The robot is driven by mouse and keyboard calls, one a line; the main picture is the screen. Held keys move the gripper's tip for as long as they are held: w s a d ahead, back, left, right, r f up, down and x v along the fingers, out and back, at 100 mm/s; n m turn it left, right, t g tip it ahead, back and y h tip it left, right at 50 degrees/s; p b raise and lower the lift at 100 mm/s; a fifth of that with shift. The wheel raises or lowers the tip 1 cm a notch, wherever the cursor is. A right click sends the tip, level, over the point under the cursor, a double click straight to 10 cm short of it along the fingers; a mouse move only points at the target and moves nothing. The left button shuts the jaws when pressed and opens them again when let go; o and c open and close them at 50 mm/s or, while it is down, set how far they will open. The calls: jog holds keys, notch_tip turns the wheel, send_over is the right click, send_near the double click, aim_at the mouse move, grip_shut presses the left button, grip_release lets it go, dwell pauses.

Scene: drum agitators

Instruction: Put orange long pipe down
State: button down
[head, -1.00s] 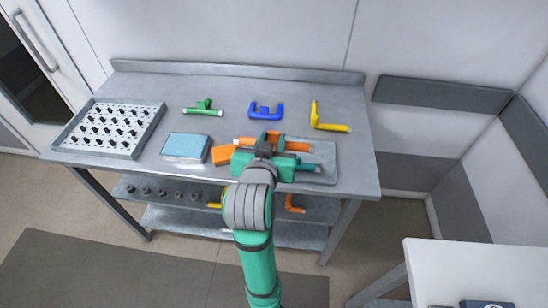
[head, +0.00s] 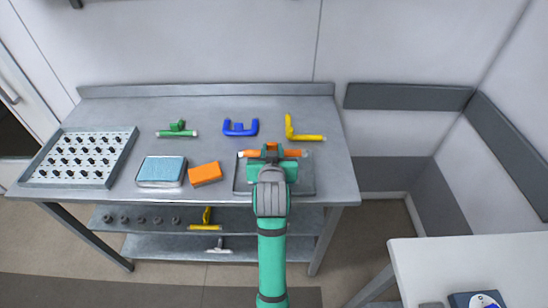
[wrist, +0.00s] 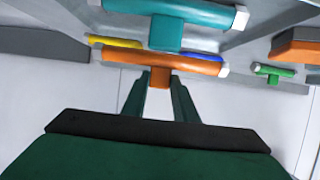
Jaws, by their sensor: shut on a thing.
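The orange long pipe (head: 290,153) is a straight tube with pale ends and a short side stub. My gripper (head: 271,150) is shut on that stub, which shows between the two fingers in the wrist view (wrist: 160,82). The pipe lies crosswise at the far edge of the grey tray (head: 305,185) on the table's right part. I cannot tell whether it touches the tray. A teal pipe (wrist: 190,15) shows close to the orange one in the wrist view; my arm hides it in the head view.
The metal table (head: 110,105) also holds a green pipe (head: 177,131), a blue pipe (head: 240,128), a yellow pipe (head: 305,136), an orange block (head: 205,173), a blue sponge-like block (head: 161,170) and a pegged tray (head: 80,158). A white table (head: 450,260) stands at the lower right.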

jog(key=shift+w+d+f, duration=0.15)
jog(key=shift+f, duration=0.05)
jog(key=shift+w+d+f, duration=0.1)
jog(key=shift+f, duration=0.5)
jog(key=shift+w+d+f, duration=0.1)
jog(key=shift+f, duration=0.5)
jog(key=shift+a+f, duration=0.1)
jog(key=shift+f, duration=0.55)
jog(key=shift+w, duration=0.1)
jog(key=c, duration=1.7)
grip_release()
jog(key=shift+f, duration=0.15)
jog(key=o, duration=0.3)
jog(key=shift+s, duration=0.2)
